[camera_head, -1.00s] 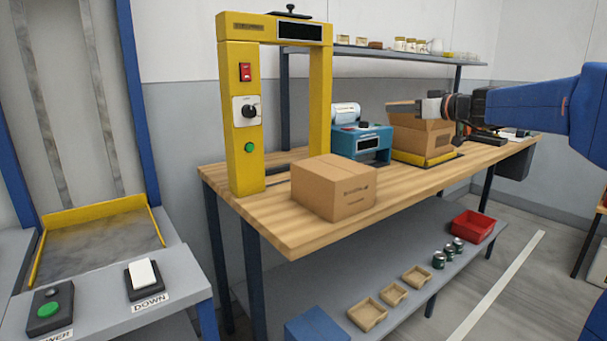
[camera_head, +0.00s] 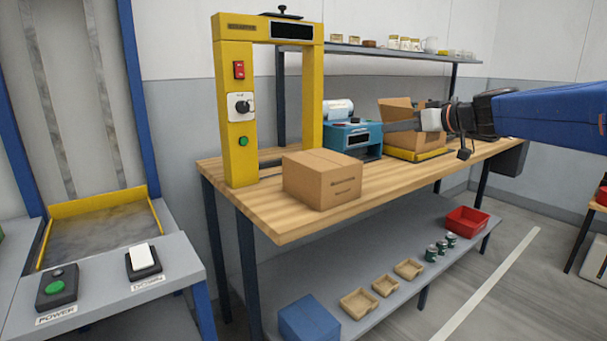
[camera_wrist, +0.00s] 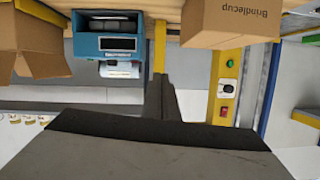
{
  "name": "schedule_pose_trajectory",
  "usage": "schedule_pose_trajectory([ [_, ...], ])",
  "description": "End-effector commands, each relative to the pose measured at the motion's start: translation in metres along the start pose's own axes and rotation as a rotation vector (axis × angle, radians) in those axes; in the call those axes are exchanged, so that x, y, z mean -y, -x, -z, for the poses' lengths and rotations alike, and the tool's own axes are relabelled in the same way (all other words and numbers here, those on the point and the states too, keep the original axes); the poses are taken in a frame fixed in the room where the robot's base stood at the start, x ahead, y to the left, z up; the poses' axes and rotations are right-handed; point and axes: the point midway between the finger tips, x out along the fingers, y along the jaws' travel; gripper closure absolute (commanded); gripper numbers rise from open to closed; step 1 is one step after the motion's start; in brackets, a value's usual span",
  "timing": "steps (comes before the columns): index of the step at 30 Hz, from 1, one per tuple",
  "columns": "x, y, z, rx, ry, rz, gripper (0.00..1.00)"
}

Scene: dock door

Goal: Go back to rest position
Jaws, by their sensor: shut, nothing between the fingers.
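My gripper (camera_head: 400,126) reaches in from the right of the head view on my blue arm. It is shut and empty, in the air in front of the open cardboard box (camera_head: 397,110) at the back of the bench. In the wrist view my gripper (camera_wrist: 165,90) shows as dark shut fingers, and the scene appears upside down. A closed cardboard box (camera_head: 322,179) sits on the wooden bench (camera_head: 285,224), apart from my gripper; it also shows in the wrist view, printed "Brindlecup" (camera_wrist: 235,18).
A yellow frame (camera_head: 238,125) with knobs stands on the bench, beside a blue machine (camera_head: 352,140). A shelf (camera_head: 385,52) holds jars behind. Below are wooden trays (camera_head: 359,303), green cans and a red bin (camera_head: 467,220). A control panel (camera_head: 110,290) stands left.

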Motion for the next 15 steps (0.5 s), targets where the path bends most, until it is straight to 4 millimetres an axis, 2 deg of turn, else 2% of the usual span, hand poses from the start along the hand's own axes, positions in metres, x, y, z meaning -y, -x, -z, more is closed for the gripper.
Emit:
schedule_pose_trajectory([
  [5,0.04,0.016,-0.043,0.113,-0.054,0.006,1.0],
  [7,0.059,0.027,-0.069,0.176,-0.085,0.001,1.0],
  [12,0.107,0.061,-0.146,0.354,-0.169,-0.041,1.0],
  [15,0.128,0.086,-0.192,0.452,-0.215,-0.087,1.0],
])
